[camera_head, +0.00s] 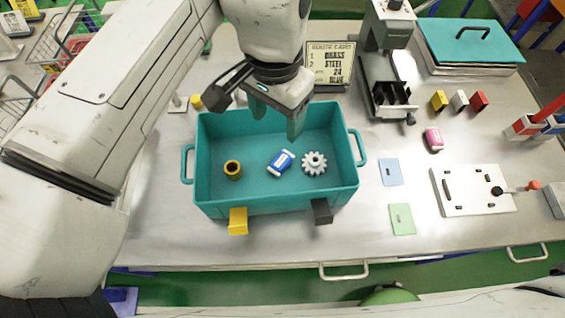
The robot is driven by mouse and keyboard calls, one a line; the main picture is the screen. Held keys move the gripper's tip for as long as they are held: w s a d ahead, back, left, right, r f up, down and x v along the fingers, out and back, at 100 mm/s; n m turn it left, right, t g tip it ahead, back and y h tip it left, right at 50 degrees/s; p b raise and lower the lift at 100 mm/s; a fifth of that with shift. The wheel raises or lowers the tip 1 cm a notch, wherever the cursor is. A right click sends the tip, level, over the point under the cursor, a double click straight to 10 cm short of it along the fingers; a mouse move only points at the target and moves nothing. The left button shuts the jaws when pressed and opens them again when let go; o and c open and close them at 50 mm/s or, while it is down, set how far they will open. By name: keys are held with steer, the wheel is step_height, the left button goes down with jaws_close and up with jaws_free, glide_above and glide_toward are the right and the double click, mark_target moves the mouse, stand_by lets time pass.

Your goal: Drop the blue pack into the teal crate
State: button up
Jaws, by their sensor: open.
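The teal crate (215,203) stands on the metal table with its open top facing up. The blue pack (280,162), blue with a white label, lies tilted on the crate's floor near the middle. My gripper (277,119) is above the back part of the crate, fingers pointing down, open and apart from the pack. Nothing shows between its fingers.
A route card (331,62) stands behind the crate. A pink pack (433,139), a blue plate (390,172), a green plate (402,219) and a white fixture plate (471,190) lie to the right. A teal lid (470,45) rests at the back right. Wire baskets (52,45) stand at the left.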

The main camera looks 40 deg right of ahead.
step_height(320, 180, up, 10)
steer(key=p, duration=0.7)
